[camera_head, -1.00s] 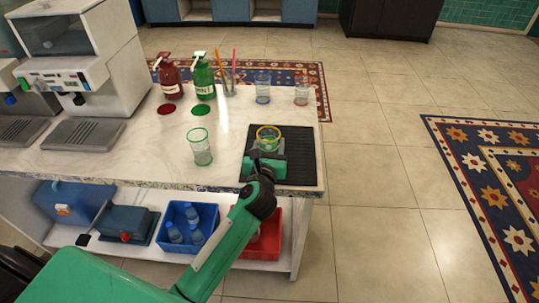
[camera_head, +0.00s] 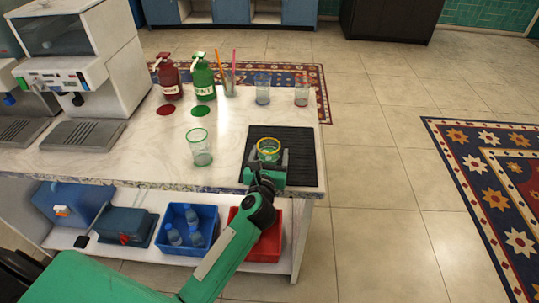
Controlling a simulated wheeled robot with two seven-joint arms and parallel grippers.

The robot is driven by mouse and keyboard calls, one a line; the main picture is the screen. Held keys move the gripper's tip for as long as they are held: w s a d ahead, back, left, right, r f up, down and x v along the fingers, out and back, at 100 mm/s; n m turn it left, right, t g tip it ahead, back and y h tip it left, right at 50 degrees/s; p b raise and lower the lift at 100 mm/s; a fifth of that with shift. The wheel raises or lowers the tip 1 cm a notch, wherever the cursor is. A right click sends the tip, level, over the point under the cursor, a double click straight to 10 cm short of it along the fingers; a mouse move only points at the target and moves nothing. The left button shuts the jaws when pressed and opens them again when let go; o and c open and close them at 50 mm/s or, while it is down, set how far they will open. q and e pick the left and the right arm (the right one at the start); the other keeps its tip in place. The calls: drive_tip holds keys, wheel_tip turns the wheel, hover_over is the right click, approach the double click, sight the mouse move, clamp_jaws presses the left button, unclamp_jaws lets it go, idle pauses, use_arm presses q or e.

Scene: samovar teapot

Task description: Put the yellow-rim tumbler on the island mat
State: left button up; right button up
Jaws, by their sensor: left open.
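The yellow-rim tumbler (camera_head: 268,146) stands upright on the black island mat (camera_head: 302,152), toward the mat's middle left. My left gripper (camera_head: 268,162) is at the near side of the tumbler, over the front part of the mat, with its two fingers spread apart. The fingertips are close to the tumbler's lower sides; I cannot tell whether they touch it. The tumbler's lower part is partly hidden by the gripper. My right gripper is not in view.
A green-rim tumbler (camera_head: 201,147) stands left of the mat. Red (camera_head: 169,76) and green (camera_head: 203,79) pump bottles, a glass with straws (camera_head: 229,86) and two more tumblers, blue (camera_head: 263,89) and red (camera_head: 301,92), stand at the back. A drinks machine (camera_head: 85,60) is at left.

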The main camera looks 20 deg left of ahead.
use_arm(q)
drive_tip(key=shift+r, duration=0.2)
drive_tip(key=v, duration=0.4)
drive_tip(key=shift+f, duration=0.2)
drive_tip(key=b+v, duration=0.1)
drive_tip(key=v, duration=0.7)
drive_tip(key=shift+r, duration=0.15)
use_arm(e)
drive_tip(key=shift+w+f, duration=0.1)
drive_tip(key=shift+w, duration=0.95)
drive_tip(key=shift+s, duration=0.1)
